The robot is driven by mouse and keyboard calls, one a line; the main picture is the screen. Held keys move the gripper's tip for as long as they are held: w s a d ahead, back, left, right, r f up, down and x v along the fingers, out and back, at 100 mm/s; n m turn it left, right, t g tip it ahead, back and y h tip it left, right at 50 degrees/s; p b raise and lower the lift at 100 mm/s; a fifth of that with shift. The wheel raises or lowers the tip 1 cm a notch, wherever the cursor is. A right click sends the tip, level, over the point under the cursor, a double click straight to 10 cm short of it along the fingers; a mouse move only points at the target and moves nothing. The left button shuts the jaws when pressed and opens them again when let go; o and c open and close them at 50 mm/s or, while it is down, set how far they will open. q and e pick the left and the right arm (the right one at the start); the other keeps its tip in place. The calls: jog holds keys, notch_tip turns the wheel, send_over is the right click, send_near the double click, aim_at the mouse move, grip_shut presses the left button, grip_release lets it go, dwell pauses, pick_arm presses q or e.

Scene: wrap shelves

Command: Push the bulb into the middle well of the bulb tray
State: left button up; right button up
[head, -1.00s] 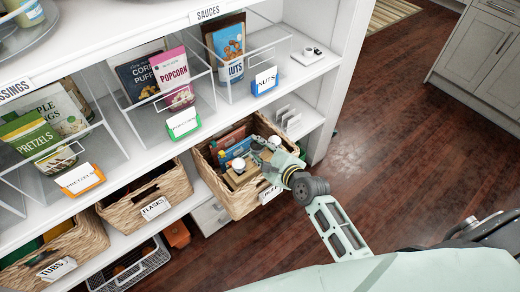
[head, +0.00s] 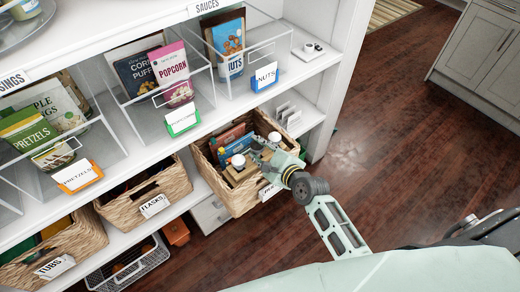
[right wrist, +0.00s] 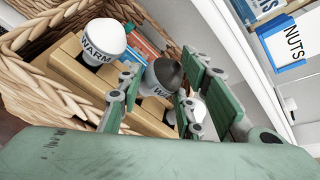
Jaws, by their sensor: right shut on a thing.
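A tan bulb tray (right wrist: 66,66) sits in a wicker basket on the lower shelf; it also shows in the head view (head: 238,176). A white-topped bulb marked WARM (right wrist: 103,40) stands at one end of the tray; the head view shows it too (head: 238,161). My right gripper (right wrist: 160,88), also in the head view (head: 262,152), is shut on a shaded bulb marked WARM (right wrist: 163,75) over the tray's middle. Its lower end is hidden, so I cannot tell how deep it sits. Another white bulb (right wrist: 201,109) is partly hidden behind a finger; it shows in the head view (head: 275,137). My left gripper is out of view.
The wicker basket (head: 243,201) also holds coloured boxes or books (head: 233,143) behind the tray. Its woven rim (right wrist: 42,88) is close to my gripper. The shelf above carries clear bins and a blue NUTS label (head: 265,77). The floor to the right is clear.

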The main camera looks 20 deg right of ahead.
jog(key=shift+f+b, duration=0.5)
jog(key=shift+f, duration=0.3)
jog(key=o, duration=1.1)
jog(key=shift+c, duration=0.2)
jog(key=v, duration=1.2)
jog(key=shift+f, duration=0.1)
